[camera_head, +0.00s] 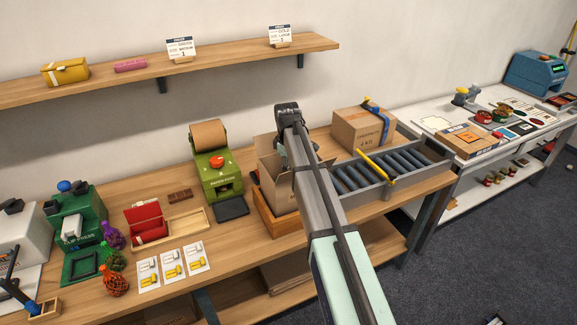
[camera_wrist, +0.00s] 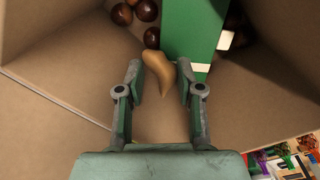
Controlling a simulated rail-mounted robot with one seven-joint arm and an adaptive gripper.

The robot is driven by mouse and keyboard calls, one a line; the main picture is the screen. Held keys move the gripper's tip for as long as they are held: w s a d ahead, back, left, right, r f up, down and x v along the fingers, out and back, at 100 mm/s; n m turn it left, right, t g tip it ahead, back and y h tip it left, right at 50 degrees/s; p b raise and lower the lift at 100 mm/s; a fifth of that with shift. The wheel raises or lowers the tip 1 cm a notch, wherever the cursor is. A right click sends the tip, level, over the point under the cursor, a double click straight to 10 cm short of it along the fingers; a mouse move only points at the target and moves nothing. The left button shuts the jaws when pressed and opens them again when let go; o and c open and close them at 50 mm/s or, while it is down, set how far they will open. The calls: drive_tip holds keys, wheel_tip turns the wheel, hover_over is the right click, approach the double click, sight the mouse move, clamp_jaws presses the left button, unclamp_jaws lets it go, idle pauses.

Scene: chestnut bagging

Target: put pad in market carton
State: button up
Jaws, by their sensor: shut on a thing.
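The market carton (camera_head: 268,167) is an open cardboard box on the bench, partly behind my arm in the head view. Its brown walls (camera_wrist: 60,58) surround my gripper in the wrist view. My gripper (camera_wrist: 161,75) points down into the carton and is shut on the pad (camera_wrist: 158,72), a tan, curved piece of crumpled paper between the fingers. Beyond the fingertips lie a green box (camera_wrist: 188,28) and several dark brown chestnuts (camera_wrist: 152,38) in the carton. I cannot tell whether the pad touches them. The fingertips are hidden in the head view.
A green paper dispenser (camera_head: 215,170) stands left of the carton. To the right is a roller conveyor (camera_head: 385,168) with a closed, taped carton (camera_head: 358,130) behind it. A wooden shelf (camera_head: 225,62) runs along the wall above.

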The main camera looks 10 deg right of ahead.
drive_tip(key=shift+f, duration=0.1)
drive_tip(key=o, duration=0.5)
drive_tip(key=shift+c, duration=0.2)
wheel_tip(320, 180, up, 13)
drive_tip(key=b, duration=0.2)
drive_tip(key=shift+s+a+b, duration=0.2)
drive_tip(key=shift+s+b, duration=0.15)
drive_tip(key=shift+s, duration=0.05)
drive_tip(key=shift+d, duration=0.1)
